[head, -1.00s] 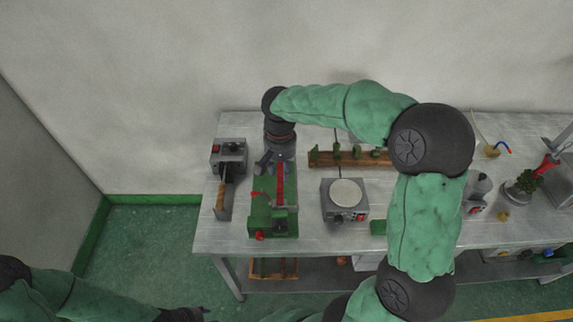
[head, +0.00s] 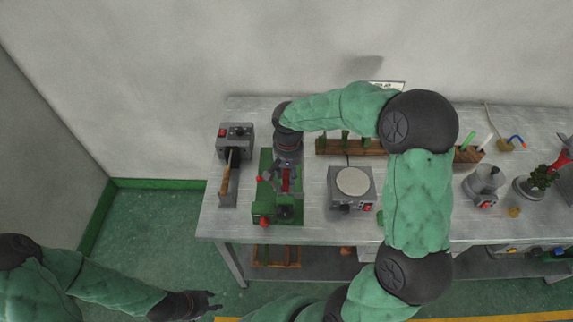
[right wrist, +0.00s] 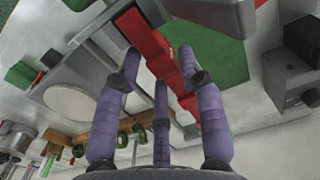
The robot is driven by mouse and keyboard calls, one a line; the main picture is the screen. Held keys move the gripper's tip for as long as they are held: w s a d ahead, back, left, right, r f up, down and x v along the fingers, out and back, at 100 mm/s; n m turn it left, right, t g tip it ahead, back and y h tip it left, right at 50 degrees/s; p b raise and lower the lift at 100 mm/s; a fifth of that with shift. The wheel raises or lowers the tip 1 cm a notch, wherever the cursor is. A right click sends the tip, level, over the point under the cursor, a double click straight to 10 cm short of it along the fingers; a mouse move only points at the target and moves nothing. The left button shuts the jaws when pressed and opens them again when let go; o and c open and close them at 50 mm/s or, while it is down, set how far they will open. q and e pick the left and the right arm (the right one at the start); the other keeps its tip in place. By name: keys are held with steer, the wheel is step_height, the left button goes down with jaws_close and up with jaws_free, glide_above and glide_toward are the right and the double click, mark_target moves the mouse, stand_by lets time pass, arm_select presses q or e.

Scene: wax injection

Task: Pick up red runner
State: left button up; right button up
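The red runner (head: 285,182) is a narrow red piece lying on the green machine (head: 290,213) at the left end of the table. My right gripper (head: 283,178) is directly above it and partly hides it. In the right wrist view the red runner (right wrist: 158,52) runs slantwise between the spread purple fingers of my right gripper (right wrist: 162,75). The fingers stand apart, and I cannot tell whether they touch it. My left gripper (head: 214,300) is low at the lower left, away from the table, with its fingers apart and empty.
A grey device with a wooden-handled tool (head: 225,180) stands left of the machine. A hot plate with a round white top (head: 352,181) stands right of it. A wooden rack (head: 335,147) is behind. My right arm hides the table's middle.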

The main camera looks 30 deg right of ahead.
steer(key=shift+f, duration=0.5)
jaws_close()
steer(key=shift+r, duration=0.2)
